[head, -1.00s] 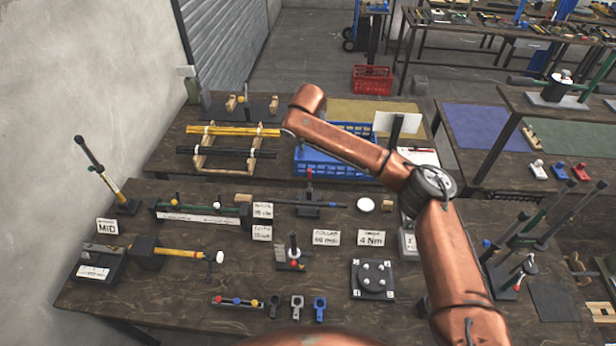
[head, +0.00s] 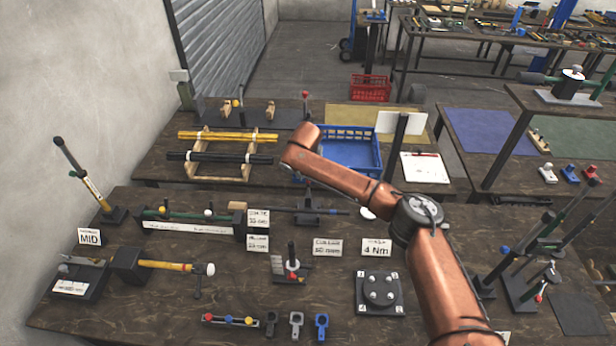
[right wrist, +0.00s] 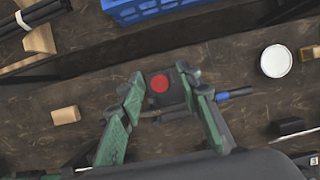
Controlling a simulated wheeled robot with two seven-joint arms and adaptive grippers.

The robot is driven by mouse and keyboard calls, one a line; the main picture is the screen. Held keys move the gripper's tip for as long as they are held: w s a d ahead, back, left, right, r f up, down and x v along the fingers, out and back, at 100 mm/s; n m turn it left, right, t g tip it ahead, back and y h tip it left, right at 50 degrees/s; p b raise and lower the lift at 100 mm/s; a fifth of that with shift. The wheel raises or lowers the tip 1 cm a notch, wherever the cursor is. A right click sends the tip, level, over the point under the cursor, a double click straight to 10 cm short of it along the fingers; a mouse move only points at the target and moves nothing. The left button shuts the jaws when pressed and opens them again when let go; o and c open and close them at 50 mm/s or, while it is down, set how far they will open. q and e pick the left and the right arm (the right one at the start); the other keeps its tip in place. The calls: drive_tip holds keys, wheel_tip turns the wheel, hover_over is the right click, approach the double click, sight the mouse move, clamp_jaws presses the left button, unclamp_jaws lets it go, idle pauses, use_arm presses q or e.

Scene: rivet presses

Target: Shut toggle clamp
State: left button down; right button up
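The likely toggle clamp (head: 318,212) stands near the back edge of the near table, partly behind my right arm. It has a dark base and a long thin bar with a blue end reaching right. In the right wrist view, the clamp (right wrist: 178,104) shows from above with a round red knob top and the blue bar end to its right. My right gripper (right wrist: 163,80) is open, one green finger on each side of the red-topped part. I cannot tell whether they touch it. The arm hides the gripper in the head view. My left gripper is out of view.
A blue crate (head: 352,165) and a rack of rods (head: 225,158) stand on the table behind. Tall lever tools (head: 530,260) stand at the right. A white disc lies right of the clamp.

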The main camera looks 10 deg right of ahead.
drive_tip(key=shift+w+f, duration=0.1)
drive_tip(key=shift+f, duration=0.2)
drive_tip(key=shift+c, duration=0.5)
clamp_jaws()
